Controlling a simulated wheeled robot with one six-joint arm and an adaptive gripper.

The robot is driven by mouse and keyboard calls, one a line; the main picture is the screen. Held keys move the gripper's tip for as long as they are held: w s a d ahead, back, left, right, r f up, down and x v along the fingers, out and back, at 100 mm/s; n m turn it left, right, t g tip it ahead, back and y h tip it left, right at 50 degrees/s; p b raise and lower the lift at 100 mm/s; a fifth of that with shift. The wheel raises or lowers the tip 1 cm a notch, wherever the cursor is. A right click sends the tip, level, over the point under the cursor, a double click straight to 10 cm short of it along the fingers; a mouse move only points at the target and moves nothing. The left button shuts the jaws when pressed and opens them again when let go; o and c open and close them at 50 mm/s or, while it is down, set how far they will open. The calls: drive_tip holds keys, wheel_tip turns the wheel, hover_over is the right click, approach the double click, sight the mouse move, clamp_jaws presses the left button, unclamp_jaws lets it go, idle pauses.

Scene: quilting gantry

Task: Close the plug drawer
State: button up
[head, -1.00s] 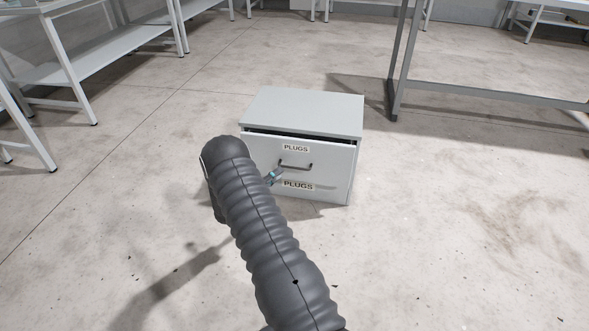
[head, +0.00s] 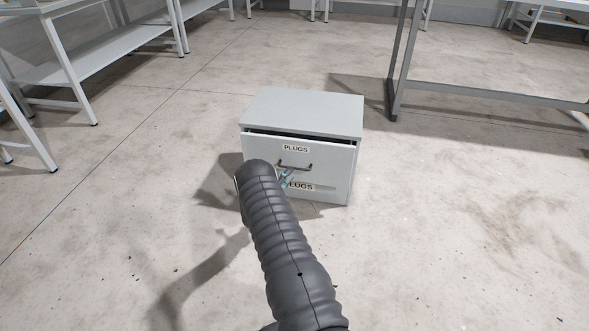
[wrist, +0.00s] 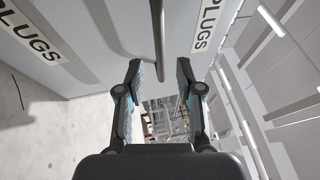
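The plug drawer (head: 328,162) is the light grey front of a small floor cabinet (head: 310,108). A dark gap along its top edge shows it standing slightly open. Its dark bar handle (head: 295,166) sits below the upper PLUGS label; a second PLUGS label is lower, partly hidden by my gripper. My gripper (head: 287,179) is just below the handle in the head view, partly hidden by my arm. In the wrist view my gripper (wrist: 160,68) is open and empty, with the handle (wrist: 158,35) in line with the gap between its fingers. I cannot tell whether they touch.
White benches (head: 85,62) stand at the left and back. A grey metal frame (head: 396,75) stands at the back right. The concrete floor around the cabinet is clear.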

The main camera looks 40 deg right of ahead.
sight(295, 168)
drive_tip(key=shift+x, duration=2.45)
clamp_jaws()
